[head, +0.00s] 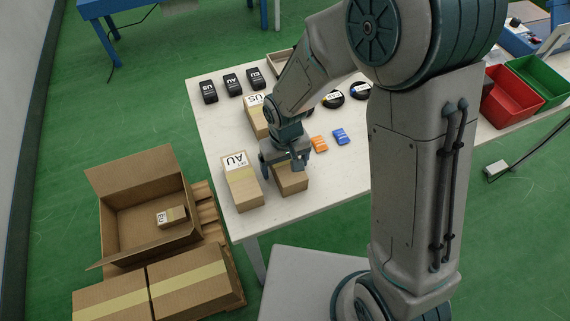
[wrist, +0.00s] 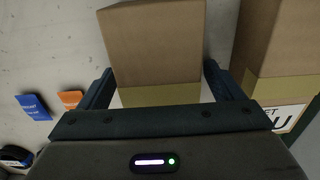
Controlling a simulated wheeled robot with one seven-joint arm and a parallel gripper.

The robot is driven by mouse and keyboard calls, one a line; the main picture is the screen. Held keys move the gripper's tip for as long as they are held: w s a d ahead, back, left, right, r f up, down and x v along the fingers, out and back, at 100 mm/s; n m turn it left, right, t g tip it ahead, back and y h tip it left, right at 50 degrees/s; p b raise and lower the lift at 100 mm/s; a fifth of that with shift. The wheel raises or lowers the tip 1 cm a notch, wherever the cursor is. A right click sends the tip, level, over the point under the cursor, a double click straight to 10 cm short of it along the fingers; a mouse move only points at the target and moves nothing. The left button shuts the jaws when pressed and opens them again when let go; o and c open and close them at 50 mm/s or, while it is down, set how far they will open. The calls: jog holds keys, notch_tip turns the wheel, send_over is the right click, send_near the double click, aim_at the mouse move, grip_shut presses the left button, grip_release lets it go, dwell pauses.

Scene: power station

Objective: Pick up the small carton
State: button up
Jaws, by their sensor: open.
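A small brown carton (head: 291,182) with a tan tape band stands near the front edge of the white table. My gripper (head: 284,160) is over it, pointing down and open. In the wrist view the carton (wrist: 153,45) lies between the two dark fingers (wrist: 158,84), with a finger at each side. I cannot tell whether either finger touches it, or how far down the fingers reach. The gripper hides part of the carton's top in the head view.
A taller AU carton (head: 243,188) stands close on the left; it shows at the right of the wrist view (wrist: 280,50). A US carton (head: 257,118) stands behind. Orange (head: 319,144) and blue (head: 341,136) items lie right.

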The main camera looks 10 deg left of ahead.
jog(key=shift+f, duration=0.1)
jog(key=shift+c, duration=0.4)
jog(key=c, duration=1.2)
